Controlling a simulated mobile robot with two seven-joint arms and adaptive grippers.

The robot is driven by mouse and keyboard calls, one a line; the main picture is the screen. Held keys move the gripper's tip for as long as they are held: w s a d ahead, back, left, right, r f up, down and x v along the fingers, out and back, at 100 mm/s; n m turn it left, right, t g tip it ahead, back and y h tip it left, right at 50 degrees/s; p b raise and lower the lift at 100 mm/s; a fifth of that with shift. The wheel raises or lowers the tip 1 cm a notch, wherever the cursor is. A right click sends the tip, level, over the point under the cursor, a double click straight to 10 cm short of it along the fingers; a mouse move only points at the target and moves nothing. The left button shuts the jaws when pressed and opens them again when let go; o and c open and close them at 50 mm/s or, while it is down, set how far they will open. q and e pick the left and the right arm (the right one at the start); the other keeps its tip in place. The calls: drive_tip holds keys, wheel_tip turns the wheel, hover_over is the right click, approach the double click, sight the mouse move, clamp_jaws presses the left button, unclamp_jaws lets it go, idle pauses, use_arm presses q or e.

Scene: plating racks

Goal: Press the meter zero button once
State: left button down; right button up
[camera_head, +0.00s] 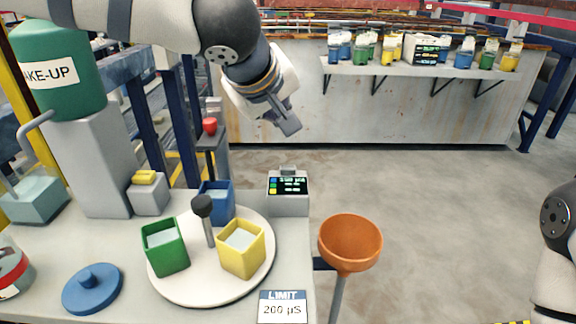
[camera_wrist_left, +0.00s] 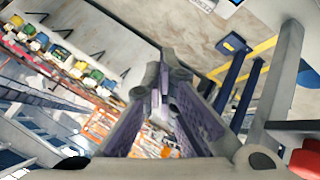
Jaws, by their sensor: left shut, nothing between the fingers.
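The meter (camera_head: 288,190) is a grey box with a dark screen at the back right of the worktop. A small raised grey part that looks like its button (camera_head: 288,171) is on top. My left gripper (camera_head: 290,128) is shut and empty, in the air above the meter and clearly apart from it. In the left wrist view its fingers (camera_wrist_left: 163,85) are together, and I cannot make out the meter there. My right arm shows at the right edge of the head view, but its gripper is out of view.
A round white tray (camera_head: 190,291) holds green, yellow and blue cups and a dark-knobbed post. An orange funnel (camera_head: 350,240) stands right of the worktop. A limit card (camera_head: 283,308) lies at the front edge. A red button (camera_head: 209,126) stands behind. A green make-up tank (camera_head: 60,70) is left.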

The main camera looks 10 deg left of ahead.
sight(283, 167)
use_arm(q)
drive_tip(key=shift+f, duration=2.9)
drive_tip(key=shift+f, duration=0.1)
drive_tip(key=shift+w+f, duration=0.1)
drive_tip(key=shift+f, duration=0.2)
drive_tip(key=shift+f, duration=0.55)
drive_tip(key=shift+r, duration=1)
drive_tip(key=shift+r, duration=2.5)
